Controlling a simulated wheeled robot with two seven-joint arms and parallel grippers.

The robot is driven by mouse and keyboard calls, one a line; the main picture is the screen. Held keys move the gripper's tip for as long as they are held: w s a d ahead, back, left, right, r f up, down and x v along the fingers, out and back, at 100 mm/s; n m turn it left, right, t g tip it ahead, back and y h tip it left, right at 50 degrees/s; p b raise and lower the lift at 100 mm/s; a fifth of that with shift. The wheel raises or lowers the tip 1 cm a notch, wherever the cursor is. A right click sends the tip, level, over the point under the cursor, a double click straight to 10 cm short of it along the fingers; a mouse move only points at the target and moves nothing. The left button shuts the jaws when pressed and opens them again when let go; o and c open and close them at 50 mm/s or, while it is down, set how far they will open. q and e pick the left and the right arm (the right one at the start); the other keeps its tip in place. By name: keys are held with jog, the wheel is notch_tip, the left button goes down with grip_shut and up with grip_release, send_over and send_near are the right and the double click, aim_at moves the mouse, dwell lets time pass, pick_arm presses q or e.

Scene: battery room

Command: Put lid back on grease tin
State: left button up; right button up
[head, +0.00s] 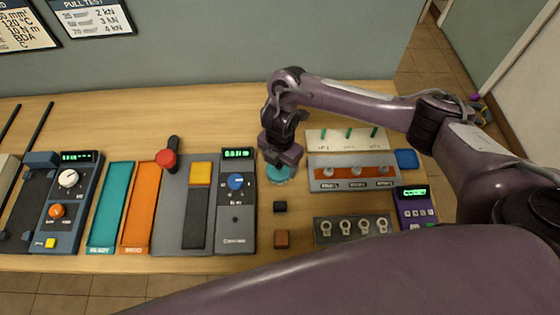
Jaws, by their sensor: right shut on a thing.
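My right gripper (282,158) points down at the back middle of the bench, its arm coming in from the right. It is shut on the lid, which it mostly covers. A round teal thing (278,175) shows right under the fingers; it looks like the grease tin with its lid at the top. I cannot tell from this view whether the lid touches the tin or is held just above it. My left gripper is not in view.
Left of the tin stands a grey crimping device (236,215). To the right are a pegged white board (335,147), a grey tray (325,184), a blue pad (405,159) and a purple meter (413,204). A black block (279,206) and a brown block (281,239) lie in front.

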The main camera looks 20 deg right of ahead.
dwell(0.4)
jog(key=o, duration=1.1)
jog(key=shift+c, duration=0.2)
jog(key=shift+o, duration=0.3)
jog(key=shift+r, duration=0.1)
jog(key=shift+r+p, duration=3.35)
jog(key=shift+r, duration=0.1)
grip_shut()
